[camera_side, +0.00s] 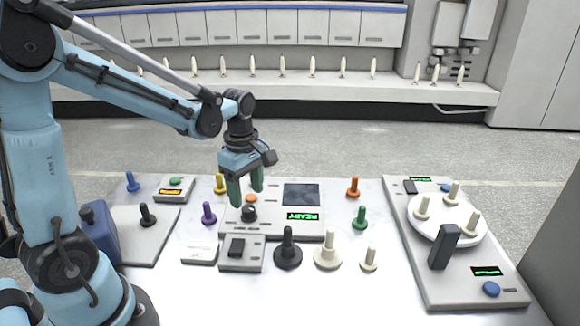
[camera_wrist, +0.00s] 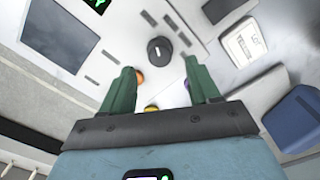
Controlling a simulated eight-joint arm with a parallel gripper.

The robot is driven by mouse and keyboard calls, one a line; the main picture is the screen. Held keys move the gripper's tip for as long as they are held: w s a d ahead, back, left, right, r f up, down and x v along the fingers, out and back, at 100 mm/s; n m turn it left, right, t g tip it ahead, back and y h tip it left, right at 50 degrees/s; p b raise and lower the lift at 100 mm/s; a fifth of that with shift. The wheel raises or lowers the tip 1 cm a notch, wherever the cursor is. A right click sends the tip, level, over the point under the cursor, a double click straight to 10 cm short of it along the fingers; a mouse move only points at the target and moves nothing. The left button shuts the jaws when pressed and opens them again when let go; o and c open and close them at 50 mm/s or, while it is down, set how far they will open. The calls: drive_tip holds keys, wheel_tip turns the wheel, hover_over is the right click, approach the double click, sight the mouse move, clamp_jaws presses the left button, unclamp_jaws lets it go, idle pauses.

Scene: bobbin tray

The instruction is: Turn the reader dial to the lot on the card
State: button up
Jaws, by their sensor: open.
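The reader (camera_side: 275,228) is a pale panel with a dark screen and a green READY display. Its dial (camera_side: 249,213) is a dark round knob, which also shows in the wrist view (camera_wrist: 160,50) with a light pointer mark. My gripper (camera_side: 246,197) is open, with green fingers pointing down, above the dial's side of the reader. In the wrist view my gripper (camera_wrist: 160,78) has nothing between its fingers; the dial lies beyond the tips, apart from them. A white plate, likely the card (camera_side: 200,250), lies left of the reader, also in the wrist view (camera_wrist: 243,42); its print is unreadable.
A purple peg (camera_side: 209,213) and yellow peg (camera_side: 220,184) stand nearby. A switch box (camera_side: 241,252) and black bobbin (camera_side: 288,250) are in front. A white turntable (camera_side: 447,225) stands right.

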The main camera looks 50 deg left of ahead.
sight(248, 208)
drive_tip(key=shift+f, duration=2.3)
drive_tip(key=c, duration=1)
drive_tip(key=shift+c, duration=0.2)
